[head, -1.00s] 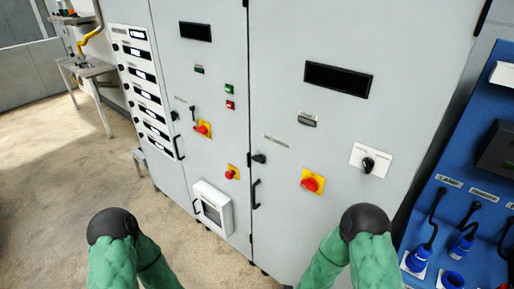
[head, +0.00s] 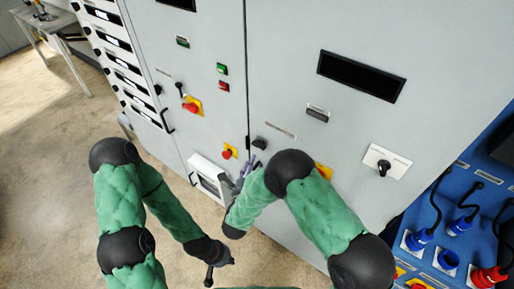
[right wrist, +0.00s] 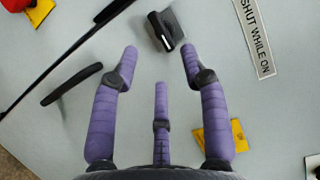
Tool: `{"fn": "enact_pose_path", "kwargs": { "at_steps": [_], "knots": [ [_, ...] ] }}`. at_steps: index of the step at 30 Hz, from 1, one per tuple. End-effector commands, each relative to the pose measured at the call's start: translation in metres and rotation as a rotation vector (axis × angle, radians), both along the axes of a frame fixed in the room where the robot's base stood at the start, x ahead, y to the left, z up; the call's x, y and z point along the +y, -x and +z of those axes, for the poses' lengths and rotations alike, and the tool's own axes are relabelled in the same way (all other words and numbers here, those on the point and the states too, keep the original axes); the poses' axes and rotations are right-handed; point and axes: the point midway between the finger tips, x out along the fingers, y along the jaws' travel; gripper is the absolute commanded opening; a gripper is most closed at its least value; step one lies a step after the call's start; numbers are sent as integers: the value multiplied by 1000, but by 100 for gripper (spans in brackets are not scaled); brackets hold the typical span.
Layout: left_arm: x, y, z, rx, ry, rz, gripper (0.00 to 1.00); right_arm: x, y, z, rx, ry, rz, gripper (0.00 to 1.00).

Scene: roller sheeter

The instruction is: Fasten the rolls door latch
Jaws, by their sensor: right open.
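The black door latch (head: 259,143) sits on the right grey cabinet door, just right of the dark seam. In the right wrist view the latch (right wrist: 168,32) is a black block, just beyond and between the fingertips. My right gripper (head: 251,162) has purple fingers and is just below the latch in the head view. It is open, with its fingers (right wrist: 160,62) spread and nothing between them; contact with the latch is not visible. My left gripper (head: 215,272) hangs low in front of the cabinet, away from the latch; its fingers are unclear.
A black door handle (right wrist: 72,84) lies left of my right fingers. A "SHUT WHILE ON" label (right wrist: 254,36) is at right. A blue panel with plugs (head: 452,215) stands at right. Floor is free at left.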

Motion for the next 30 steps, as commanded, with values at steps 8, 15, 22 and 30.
{"fn": "enact_pose_path", "kwargs": {
  "at_steps": [8, 15, 22, 30],
  "knots": [
    [0, -1, 5, -2, 0, 1, 0, -12, -47, 0, 1, 1, -2, 45],
    [0, -1, 7, -2, 0, 1, 0, -16, -67, 0, 1, 2, 1, 45],
    [0, -1, 7, -2, 0, 1, 0, -17, -70, 0, 1, 2, 2, 45],
    [0, -1, 7, -2, 0, 1, 0, -17, -70, 0, 1, 2, 2, 0]
  ]
}}
